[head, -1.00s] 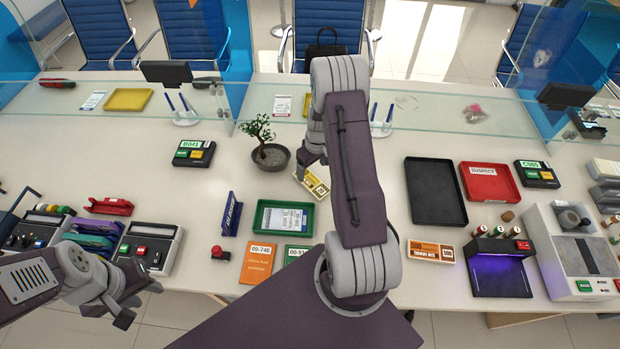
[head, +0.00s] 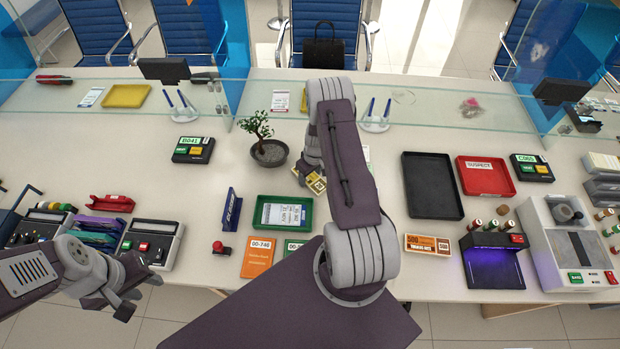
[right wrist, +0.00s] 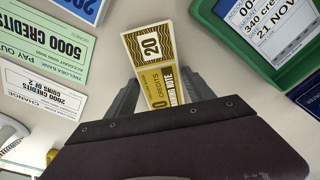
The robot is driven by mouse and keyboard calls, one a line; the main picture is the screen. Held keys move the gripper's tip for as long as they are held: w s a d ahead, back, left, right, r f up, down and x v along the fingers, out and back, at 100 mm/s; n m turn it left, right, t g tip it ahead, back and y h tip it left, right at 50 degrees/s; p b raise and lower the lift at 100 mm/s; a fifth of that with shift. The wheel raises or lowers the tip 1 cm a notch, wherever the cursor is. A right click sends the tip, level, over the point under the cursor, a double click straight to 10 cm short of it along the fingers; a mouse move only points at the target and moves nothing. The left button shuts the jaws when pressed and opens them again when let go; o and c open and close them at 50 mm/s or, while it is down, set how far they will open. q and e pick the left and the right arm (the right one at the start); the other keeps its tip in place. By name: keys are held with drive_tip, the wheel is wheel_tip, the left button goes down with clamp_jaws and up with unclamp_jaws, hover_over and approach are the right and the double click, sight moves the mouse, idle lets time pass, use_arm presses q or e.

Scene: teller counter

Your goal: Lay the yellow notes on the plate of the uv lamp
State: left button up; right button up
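The yellow notes (head: 316,184), a banded bundle marked 20, lie on the counter right of the bonsai pot. In the right wrist view the notes (right wrist: 148,45) run between the two fingers. My right gripper (head: 308,172) is low over them, fingers apart at either side; its arm hides part of it in the head view. My right gripper (right wrist: 158,85) appears open, with no clear grip. The uv lamp (head: 493,240) stands at the right with a violet glow on its dark plate (head: 495,272). My left gripper (head: 128,303) hangs at the lower left, its fingers apart and empty.
A green tray (head: 308,222) with a slip lies just in front of the notes. The bonsai (head: 268,153) stands close to their left. A 500 note bundle (head: 428,245) lies left of the lamp. A black tray (head: 432,185) and a red tray (head: 485,177) are behind it.

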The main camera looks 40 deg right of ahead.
sight(313, 178)
drive_tip(key=c, duration=1.1)
drive_tip(key=shift+o, duration=0.2)
drive_tip(key=shift+r, duration=0.35)
drive_tip(key=r, duration=0.1)
drive_tip(key=r+b, duration=0.1)
drive_tip(key=s+r, duration=0.1)
drive_tip(key=shift+d+r, duration=0.25)
drive_tip(key=shift+r, duration=0.15)
drive_tip(key=s+d+r+b, duration=0.2)
drive_tip(key=s+r, duration=0.4)
drive_tip(key=s, duration=0.4)
drive_tip(key=shift+d+r+b, duration=0.25)
drive_tip(key=shift+d+b, duration=0.1)
drive_tip(key=shift+b, duration=0.2)
